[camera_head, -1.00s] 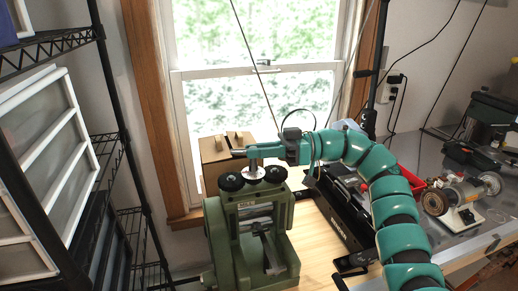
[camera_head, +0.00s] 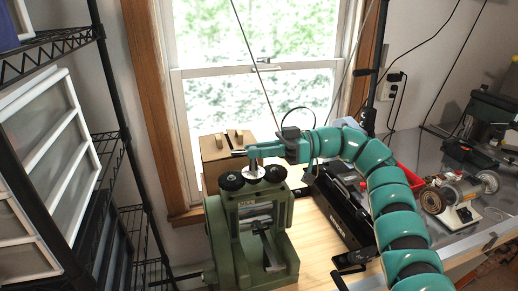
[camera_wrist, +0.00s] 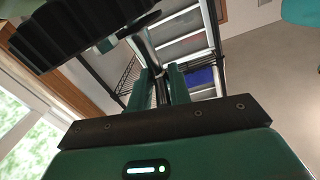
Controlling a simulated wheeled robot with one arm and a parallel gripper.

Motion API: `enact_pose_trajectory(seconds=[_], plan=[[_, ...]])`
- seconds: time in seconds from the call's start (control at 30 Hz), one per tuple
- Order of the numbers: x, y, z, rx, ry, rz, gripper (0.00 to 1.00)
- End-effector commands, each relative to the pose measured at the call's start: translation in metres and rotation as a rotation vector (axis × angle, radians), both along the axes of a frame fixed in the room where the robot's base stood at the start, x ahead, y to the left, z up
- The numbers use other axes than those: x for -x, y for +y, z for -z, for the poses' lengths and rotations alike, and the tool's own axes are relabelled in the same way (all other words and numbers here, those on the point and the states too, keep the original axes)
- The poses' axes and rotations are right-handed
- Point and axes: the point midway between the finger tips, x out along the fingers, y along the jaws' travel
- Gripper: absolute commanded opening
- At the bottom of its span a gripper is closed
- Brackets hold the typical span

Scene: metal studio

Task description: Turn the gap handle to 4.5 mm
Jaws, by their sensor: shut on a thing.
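The green rolling mill (camera_head: 218,232) stands on the wooden bench below the window. On its top are two black toothed gears (camera_head: 231,181) and a silver post. The gap handle (camera_head: 238,153) is a thin grey bar at the top of this post, and its left end sticks out past my fingers. My gripper (camera_head: 252,153) comes in from the right, roughly level, and is shut on the handle. In the wrist view, my green fingers (camera_wrist: 162,88) close on a shiny metal rod. I cannot read any gap scale.
A wooden box (camera_head: 212,157) stands behind the mill. A long black case (camera_head: 342,215) and a bench motor (camera_head: 462,192) are to the right. A wire rack (camera_head: 122,150) with white-framed drawers is at the left. Bare bench shows between mill and case.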

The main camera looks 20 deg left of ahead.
Motion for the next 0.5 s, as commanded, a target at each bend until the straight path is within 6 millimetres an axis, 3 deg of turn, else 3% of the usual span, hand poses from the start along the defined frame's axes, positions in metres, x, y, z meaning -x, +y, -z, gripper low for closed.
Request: enact_pose_trajectory(seconds=[0.5], plan=[[0.0005,0.0007,-0.0002,0.001,0.001,-0.033,0.0]])
